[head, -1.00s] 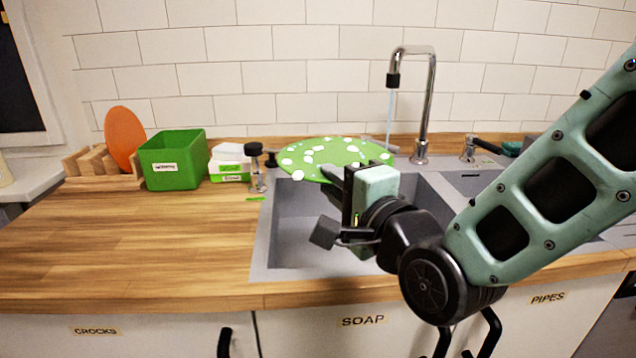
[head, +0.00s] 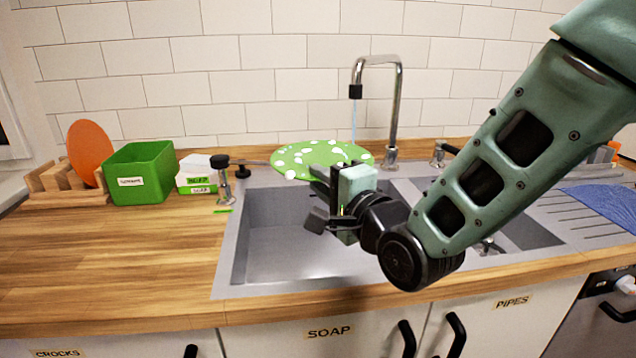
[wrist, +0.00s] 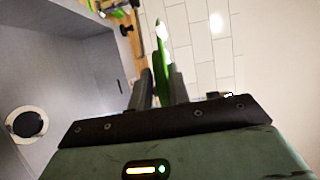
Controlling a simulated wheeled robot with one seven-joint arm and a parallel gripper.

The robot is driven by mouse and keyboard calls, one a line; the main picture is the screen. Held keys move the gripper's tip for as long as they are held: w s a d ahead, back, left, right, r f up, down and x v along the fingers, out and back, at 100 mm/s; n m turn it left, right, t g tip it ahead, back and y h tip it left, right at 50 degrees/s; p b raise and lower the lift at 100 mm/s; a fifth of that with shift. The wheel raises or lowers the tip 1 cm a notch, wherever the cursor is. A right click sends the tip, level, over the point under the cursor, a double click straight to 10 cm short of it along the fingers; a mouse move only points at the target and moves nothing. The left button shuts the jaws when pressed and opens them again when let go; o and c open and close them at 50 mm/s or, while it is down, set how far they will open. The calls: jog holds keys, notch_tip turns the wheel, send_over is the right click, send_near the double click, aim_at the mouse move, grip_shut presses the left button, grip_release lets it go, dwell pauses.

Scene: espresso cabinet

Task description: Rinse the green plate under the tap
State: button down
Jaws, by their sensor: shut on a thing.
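The green plate (head: 300,157) with white spots is held by my gripper (head: 325,180) above the back of the grey sink, near its rim. In the wrist view the plate (wrist: 161,60) shows edge-on between the two dark fingers of my gripper (wrist: 160,88). The tap (head: 393,110) is a tall chrome hook with a black tip. A thin stream of water (head: 354,122) falls from it toward the far right part of the plate. Where the stream lands is hard to tell.
The sink basin (head: 275,245) is empty below the plate. A green box (head: 140,172), small white-and-green packs (head: 197,178) and a wooden rack (head: 52,188) holding an orange disc (head: 90,150) stand left.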

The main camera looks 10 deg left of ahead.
jog(key=w, duration=0.4)
jog(key=shift+d+f+p, duration=0.2)
jog(key=shift+f+p, duration=0.1)
jog(key=shift+p, duration=0.05)
jog(key=shift+w+d+f+b, duration=0.1)
jog(key=shift+w+f+b, duration=0.05)
jog(key=shift+w, duration=0.3)
jog(key=shift+w+d+f+b, duration=0.1)
jog(key=shift+w+f+b, duration=0.05)
jog(key=shift+w, duration=0.25)
jog(key=shift+w+f+b, duration=0.2)
jog(key=shift+w+b, duration=0.15)
jog(key=shift+w, duration=1)
jog(key=shift+d, duration=0.2)
jog(key=shift+d, duration=0.3)
jog(key=shift+s+d, duration=0.1)
jog(key=shift+d, duration=0.05)
jog(key=shift+b, duration=0.3)
